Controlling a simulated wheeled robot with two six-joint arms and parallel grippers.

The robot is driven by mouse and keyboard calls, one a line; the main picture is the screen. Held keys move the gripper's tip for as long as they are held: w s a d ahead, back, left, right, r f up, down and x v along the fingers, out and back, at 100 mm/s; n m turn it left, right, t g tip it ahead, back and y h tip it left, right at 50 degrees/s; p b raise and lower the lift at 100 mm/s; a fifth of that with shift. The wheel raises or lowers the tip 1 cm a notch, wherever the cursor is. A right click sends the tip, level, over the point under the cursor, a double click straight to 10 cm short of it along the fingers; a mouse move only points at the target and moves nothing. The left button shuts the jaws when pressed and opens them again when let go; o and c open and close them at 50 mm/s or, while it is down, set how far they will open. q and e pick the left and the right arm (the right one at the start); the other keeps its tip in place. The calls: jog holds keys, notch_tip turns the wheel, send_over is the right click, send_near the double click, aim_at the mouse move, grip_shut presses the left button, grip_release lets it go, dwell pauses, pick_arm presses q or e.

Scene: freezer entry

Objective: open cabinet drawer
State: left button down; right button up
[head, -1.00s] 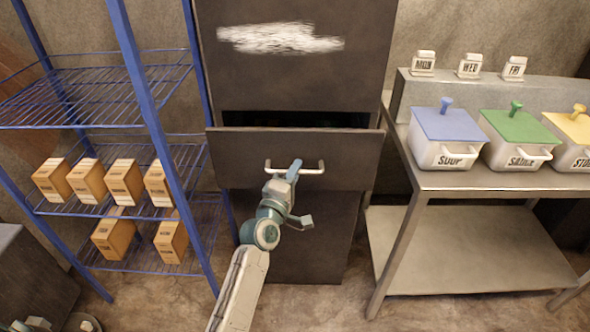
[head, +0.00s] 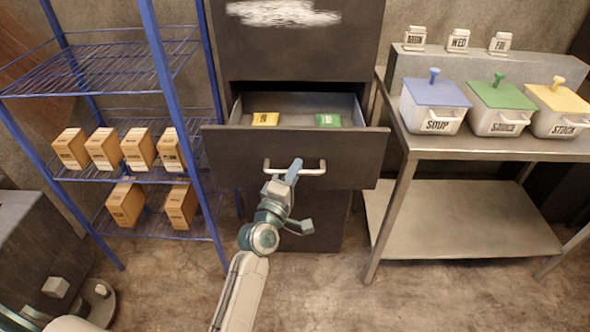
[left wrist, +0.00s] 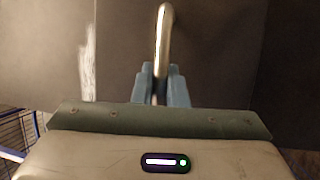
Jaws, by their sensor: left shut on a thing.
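The dark cabinet drawer (head: 230,153) stands partly pulled out of the cabinet (head: 300,55) in the middle of the head view. Inside it lie a yellow item (head: 265,119) and a green item (head: 328,120). A pale bar handle (head: 313,171) is on its front. My left gripper (head: 294,169) is shut on the handle. In the left wrist view the handle (left wrist: 163,35) runs between the two blue-grey fingers (left wrist: 161,85). My right gripper cannot be made out.
A blue wire rack (head: 168,90) with several tan boxes stands close on the left. A steel table (head: 455,148) with soup, sauce and stock tubs stands close on the right. Bare floor (head: 310,290) lies in front of the drawer.

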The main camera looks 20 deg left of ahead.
jog(key=shift+a, duration=0.1)
pick_arm(q)
jog(key=c, duration=1.5)
grip_release()
jog(key=shift+o, duration=0.2)
pick_arm(e)
jog(key=shift+s+f, duration=0.2)
jog(key=shift+s, duration=0.3)
